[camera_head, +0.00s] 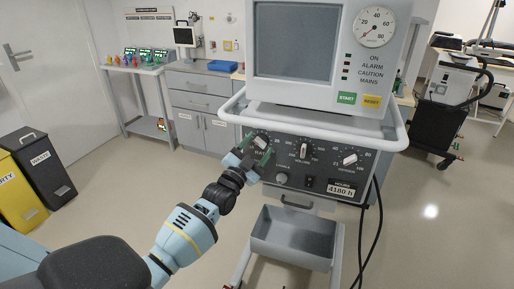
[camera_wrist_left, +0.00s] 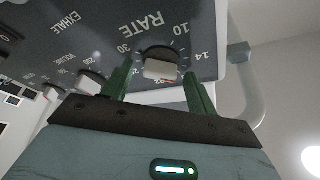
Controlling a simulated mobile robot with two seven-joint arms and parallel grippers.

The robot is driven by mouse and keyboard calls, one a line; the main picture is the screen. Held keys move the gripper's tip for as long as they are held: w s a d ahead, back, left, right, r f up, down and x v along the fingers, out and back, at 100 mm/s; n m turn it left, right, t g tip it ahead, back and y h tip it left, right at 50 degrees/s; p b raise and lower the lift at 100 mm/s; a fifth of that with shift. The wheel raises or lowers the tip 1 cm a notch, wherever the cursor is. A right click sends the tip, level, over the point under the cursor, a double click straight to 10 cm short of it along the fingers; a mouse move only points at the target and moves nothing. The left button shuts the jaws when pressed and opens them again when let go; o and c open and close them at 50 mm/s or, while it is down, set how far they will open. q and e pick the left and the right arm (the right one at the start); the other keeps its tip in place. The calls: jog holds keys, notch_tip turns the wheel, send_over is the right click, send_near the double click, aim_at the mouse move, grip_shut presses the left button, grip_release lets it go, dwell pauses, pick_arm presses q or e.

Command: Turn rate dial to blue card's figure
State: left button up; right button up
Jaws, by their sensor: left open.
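The rate dial (camera_head: 261,142) is the leftmost of three dials on the ventilator's dark front panel. In the left wrist view the rate dial (camera_wrist_left: 160,69) has a pale grip bar, and the scale around it shows upside down, with 10, 14 and 30 readable. My left gripper (camera_head: 259,149) is at the panel with its green fingers open, one on each side of the dial's grip; I cannot tell whether they touch it. The gripper also shows in the left wrist view (camera_wrist_left: 158,76). I cannot make out a blue card. My right gripper is not in view.
A white rail (camera_head: 398,136) surrounds the ventilator above the panel. A grey bin (camera_head: 293,243) hangs below, and black cables hang at the right. The floor on the left is mostly clear.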

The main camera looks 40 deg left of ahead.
pick_arm(q)
jog(key=c, duration=1)
jog(key=n+y, duration=0.2)
jog(key=n, duration=0.1)
jog(key=n+y, duration=0.1)
jog(key=n, duration=0.3)
jog(key=shift+d+n+y, duration=0.1)
jog(key=shift+n+y, duration=0.2)
jog(key=shift+y, duration=0.1)
jog(key=o, duration=1)
jog(key=shift+f, duration=0.1)
jog(key=v, duration=0.7)
jog(key=shift+s+f, duration=0.15)
jog(key=shift+s, duration=0.15)
